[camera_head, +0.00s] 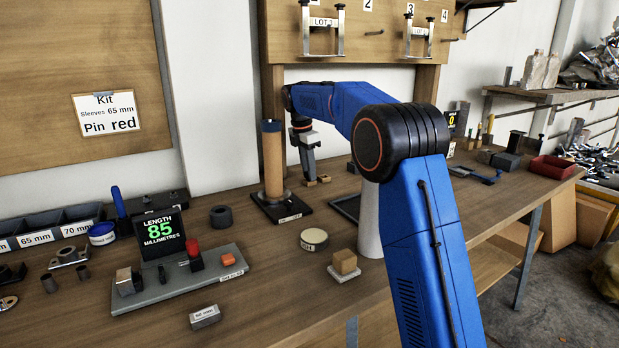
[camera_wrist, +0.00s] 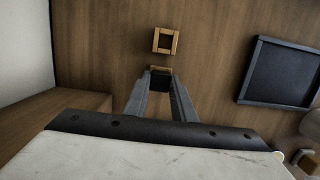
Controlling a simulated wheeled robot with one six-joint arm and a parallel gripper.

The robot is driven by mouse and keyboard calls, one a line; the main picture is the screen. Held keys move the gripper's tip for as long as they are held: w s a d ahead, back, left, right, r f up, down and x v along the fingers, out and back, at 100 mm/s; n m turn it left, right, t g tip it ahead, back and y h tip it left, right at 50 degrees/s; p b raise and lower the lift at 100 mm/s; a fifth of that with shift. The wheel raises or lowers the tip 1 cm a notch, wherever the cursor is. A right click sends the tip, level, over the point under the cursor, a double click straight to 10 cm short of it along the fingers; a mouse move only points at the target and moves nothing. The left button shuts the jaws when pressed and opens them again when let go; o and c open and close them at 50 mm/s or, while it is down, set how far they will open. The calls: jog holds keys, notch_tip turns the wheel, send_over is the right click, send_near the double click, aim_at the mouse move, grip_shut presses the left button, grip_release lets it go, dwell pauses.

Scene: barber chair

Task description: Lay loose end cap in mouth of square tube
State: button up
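The square tube (camera_wrist: 154,42) shows in the wrist view as a small tan square ring with a dark opening, just beyond my fingertips. In the head view a small brown piece (camera_head: 324,178) on the bench to the right of my gripper looks like the same tube. A tan piece (camera_wrist: 162,68), probably the end cap, shows at my fingertips, apart from the ring. My gripper (camera_wrist: 161,76) points down low over the bench, also in the head view (camera_head: 309,180). Its fingers have a gap between them at the tan piece; whether they grip it is unclear.
A brown cylinder on a black stand (camera_head: 272,160) rises close left of my gripper. A dark tray (camera_wrist: 283,72) lies to the right in the wrist view. A tan block (camera_head: 344,261) on a pale pad and a round tin (camera_head: 314,239) sit nearer the front.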

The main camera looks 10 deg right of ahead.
jog(key=c, duration=0.4)
jog(key=shift+r, duration=0.1)
jog(key=shift+r, duration=1.6)
jog(key=shift+s+r, duration=0.1)
jog(key=shift+s, duration=0.1)
jog(key=s+d, duration=0.1)
jog(key=s, duration=0.4)
jog(key=s+d, duration=0.2)
jog(key=s, duration=0.3)
jog(key=s+d, duration=0.2)
jog(key=s, duration=0.4)
jog(key=shift+d, duration=0.15)
jog(key=shift+s+d, duration=0.1)
jog(key=shift+s, duration=0.2)
